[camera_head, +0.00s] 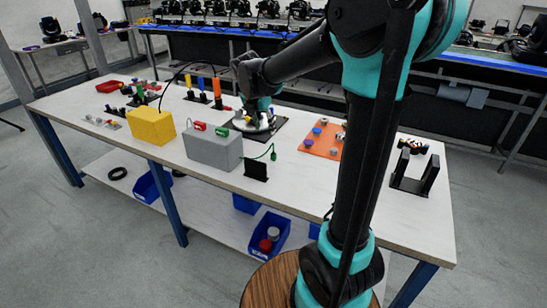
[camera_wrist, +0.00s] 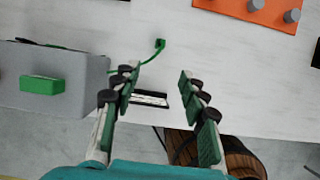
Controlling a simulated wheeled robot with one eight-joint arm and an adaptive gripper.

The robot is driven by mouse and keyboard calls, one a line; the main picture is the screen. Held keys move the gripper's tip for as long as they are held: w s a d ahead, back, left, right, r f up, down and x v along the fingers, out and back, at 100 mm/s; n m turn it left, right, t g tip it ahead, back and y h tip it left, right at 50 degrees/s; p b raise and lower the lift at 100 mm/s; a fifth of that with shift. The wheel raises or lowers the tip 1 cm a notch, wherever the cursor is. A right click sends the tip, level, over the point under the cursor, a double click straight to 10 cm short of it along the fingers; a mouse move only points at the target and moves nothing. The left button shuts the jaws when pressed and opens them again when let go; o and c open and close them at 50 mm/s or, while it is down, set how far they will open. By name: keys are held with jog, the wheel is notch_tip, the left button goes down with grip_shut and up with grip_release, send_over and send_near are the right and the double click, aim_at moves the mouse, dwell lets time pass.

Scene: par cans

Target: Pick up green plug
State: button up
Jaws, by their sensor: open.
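A small green plug (camera_wrist: 159,44) on a thin green cable shows in the wrist view, just beyond my fingertips and above the white tabletop. In the head view the green plug (camera_head: 273,156) is right of the grey box (camera_head: 214,150), above a black stand (camera_head: 256,171). The grey box (camera_wrist: 62,65) lies left of my fingers in the wrist view, with a green block (camera_wrist: 41,85) on it. My gripper (camera_wrist: 157,75) is open, with nothing between its fingers.
A yellow box (camera_head: 151,127) stands left of the grey box. An orange board (camera_head: 321,140) with pegs lies to the right, and a black bracket (camera_head: 412,175) stands farther right. Blue bins (camera_head: 268,232) are on the lower shelf. Bare tabletop lies around the black stand.

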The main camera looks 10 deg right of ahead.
send_over(273, 154)
jog(key=s+a, duration=0.1)
jog(key=a, duration=0.1)
jog(key=f, duration=1)
jog(key=shift+s+d+f, duration=0.15)
jog(key=shift+d+f, duration=0.1)
jog(key=shift+f, duration=0.1)
jog(key=shift+x, duration=2.9)
jog(key=shift+s+d, duration=0.1)
jog(key=shift+s, duration=0.1)
jog(key=shift+c, duration=0.6)
jog(key=c, duration=0.8)
jog(key=shift+r, duration=0.1)
